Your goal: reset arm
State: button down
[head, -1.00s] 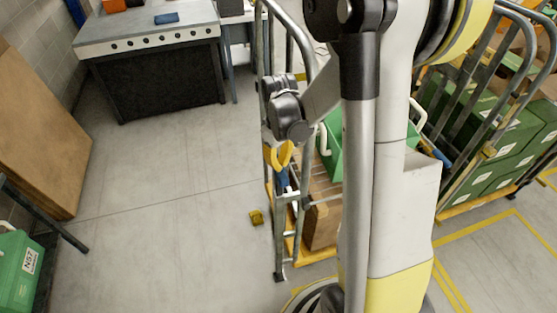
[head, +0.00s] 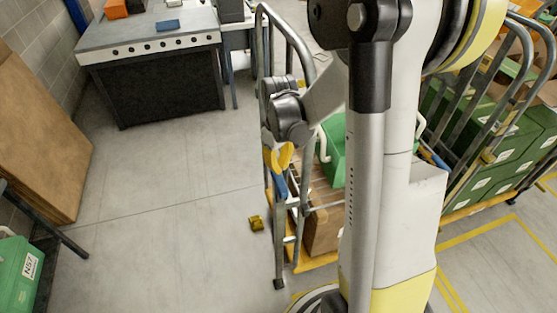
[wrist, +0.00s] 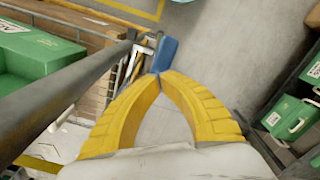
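My gripper (head: 279,160) has yellow fingers and hangs beside the near end of a metal-framed trolley (head: 282,240). In the wrist view the two fingers (wrist: 159,76) come together at their tips. A small blue object (wrist: 166,52) sits at the tips and points away from them; it appears pinched there. The blue object also shows just below the fingers in the head view (head: 280,186). Its far end is hard to make out. My arm and column hide part of the trolley.
A green crate (head: 334,150) and a cardboard box (head: 322,228) are on the trolley. Another trolley with green boxes (head: 500,155) stands at right. A grey workbench (head: 150,40) is at the back. A small yellow block (head: 256,223) lies on open floor at left.

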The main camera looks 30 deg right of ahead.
jog(key=shift+r+p, duration=0.7)
jog(key=shift+r, duration=0.75)
jog(key=shift+a, duration=0.15)
